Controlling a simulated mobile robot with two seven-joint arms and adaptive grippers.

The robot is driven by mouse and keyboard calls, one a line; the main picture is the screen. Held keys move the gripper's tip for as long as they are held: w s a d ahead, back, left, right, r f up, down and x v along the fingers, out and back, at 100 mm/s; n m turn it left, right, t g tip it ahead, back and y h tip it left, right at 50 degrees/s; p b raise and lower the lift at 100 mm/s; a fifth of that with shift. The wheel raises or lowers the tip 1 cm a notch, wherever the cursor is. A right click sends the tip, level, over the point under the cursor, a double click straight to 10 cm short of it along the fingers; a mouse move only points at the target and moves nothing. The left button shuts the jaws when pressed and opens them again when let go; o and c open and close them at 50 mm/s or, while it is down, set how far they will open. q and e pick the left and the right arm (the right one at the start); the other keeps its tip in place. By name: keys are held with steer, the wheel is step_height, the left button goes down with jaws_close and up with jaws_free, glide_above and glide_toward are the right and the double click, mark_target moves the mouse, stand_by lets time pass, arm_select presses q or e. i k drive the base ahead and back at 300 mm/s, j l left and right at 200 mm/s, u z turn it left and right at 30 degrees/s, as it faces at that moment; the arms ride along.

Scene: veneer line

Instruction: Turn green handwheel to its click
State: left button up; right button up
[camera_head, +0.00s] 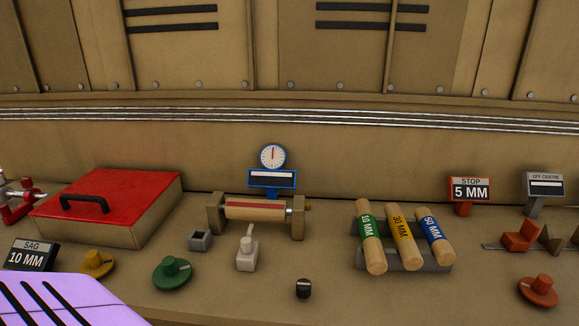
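The green handwheel (171,275) is a small round knob with a raised grip and a pale mark, on the bench front left of centre. It is unobstructed in the head view. The yellow handwheel (97,263) stands to its left, and an orange-red handwheel (538,290) is at the far right. Neither my left nor my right gripper shows, and nothing is seen touching the green handwheel.
A red-lidded box (115,197) with a black handle stands behind the green handwheel. A roller (256,210) in brackets, a grey lever block (247,256) and a black knob (303,288) are to its right. Three labelled wooden rolls lie on a rack (436,267). A SAG sign (32,254) reads 10 MM.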

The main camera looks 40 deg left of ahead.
mark_target(172, 273)
steer(key=u, duration=2.1)
